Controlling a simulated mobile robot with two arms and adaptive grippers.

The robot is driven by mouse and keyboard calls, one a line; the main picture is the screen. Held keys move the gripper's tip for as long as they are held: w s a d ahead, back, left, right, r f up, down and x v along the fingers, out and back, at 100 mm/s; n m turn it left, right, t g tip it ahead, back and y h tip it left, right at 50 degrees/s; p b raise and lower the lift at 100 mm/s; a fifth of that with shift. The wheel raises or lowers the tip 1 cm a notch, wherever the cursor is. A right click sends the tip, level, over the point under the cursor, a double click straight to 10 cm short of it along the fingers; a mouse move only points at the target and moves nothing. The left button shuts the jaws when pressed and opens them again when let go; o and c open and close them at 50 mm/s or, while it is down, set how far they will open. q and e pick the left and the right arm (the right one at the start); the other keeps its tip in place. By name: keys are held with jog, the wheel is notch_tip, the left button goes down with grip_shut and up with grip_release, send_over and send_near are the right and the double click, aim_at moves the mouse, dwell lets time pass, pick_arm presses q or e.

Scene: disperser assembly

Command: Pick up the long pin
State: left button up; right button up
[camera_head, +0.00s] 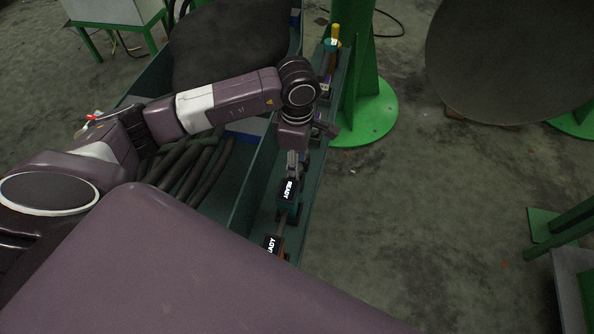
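Several long dark rods (196,166) lie side by side in a green trough, left of my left gripper. They may be the long pins, but I cannot tell for certain. My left arm reaches in from the left and bends downward at its wrist. My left gripper (293,162) points down over the narrow green rail, just above a teal device with a black "READY" label (289,190). Its fingers are small and partly hidden, so I cannot tell whether they are open, or whether they touch the device. My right gripper is not in view.
A second "READY" label (271,243) sits lower on the rail (305,222). A yellow-handled tool (335,33) stands at its far end. A green post with a round base (371,118) stands right of the rail. A large dark disc (515,55) is at upper right. Open floor lies right.

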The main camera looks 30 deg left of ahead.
pick_arm(q)
grip_shut()
jog(key=shift+r, duration=0.15)
